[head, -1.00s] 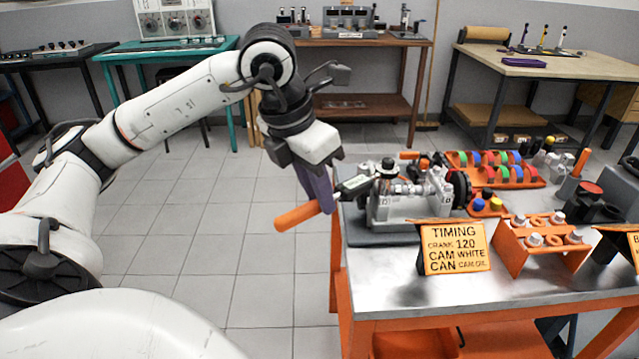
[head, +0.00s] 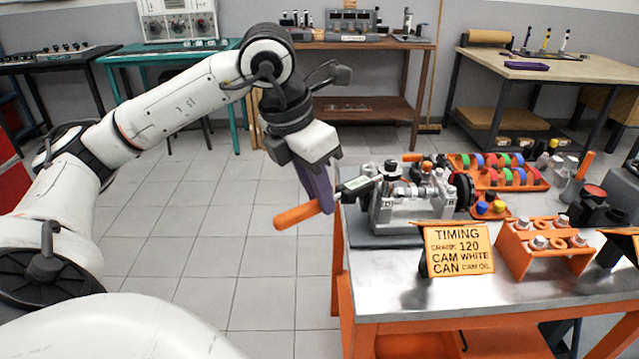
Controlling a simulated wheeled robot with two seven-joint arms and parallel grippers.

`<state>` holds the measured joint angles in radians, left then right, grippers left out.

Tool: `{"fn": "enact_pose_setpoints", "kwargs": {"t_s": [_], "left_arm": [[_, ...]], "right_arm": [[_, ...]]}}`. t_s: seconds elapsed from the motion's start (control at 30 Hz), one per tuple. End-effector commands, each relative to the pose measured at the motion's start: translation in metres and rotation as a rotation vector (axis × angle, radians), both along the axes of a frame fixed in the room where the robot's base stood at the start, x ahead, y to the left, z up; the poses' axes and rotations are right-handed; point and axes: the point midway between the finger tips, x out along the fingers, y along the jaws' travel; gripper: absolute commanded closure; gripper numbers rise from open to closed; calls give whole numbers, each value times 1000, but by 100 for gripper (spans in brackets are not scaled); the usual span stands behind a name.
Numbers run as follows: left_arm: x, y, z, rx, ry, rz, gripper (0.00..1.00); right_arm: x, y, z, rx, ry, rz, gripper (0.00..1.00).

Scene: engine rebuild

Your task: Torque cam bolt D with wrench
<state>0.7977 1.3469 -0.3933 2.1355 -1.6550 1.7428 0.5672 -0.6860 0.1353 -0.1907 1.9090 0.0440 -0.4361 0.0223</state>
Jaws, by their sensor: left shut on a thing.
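My left gripper (head: 318,190) is shut on the wrench (head: 297,217), whose orange handle sticks out to the lower left past the bench's left edge. The wrench's grey and dark head end points right, toward the grey engine block (head: 405,212) on the bench. The head end meets or overlaps the left end of the engine in the picture; I cannot tell whether it sits on a bolt. Cam bolt D cannot be told apart at this size. My right gripper is not in view.
The steel-topped bench (head: 400,295) has orange legs. A timing sign (head: 457,250) stands in front of the engine. To the right are an orange bolt rack (head: 545,255) and an orange tray of coloured rings (head: 535,183). The tiled floor left of the bench is clear.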

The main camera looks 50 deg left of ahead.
Motion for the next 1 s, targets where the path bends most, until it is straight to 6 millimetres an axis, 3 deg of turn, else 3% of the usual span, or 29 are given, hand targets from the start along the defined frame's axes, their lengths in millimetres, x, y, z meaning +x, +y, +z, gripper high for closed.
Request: {"fn": "enact_pose_setpoints", "kwargs": {"t_s": [1.0], "left_arm": [[1, 8, 0, 1, -1, -40, 100]], "right_arm": [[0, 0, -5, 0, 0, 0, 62]]}}
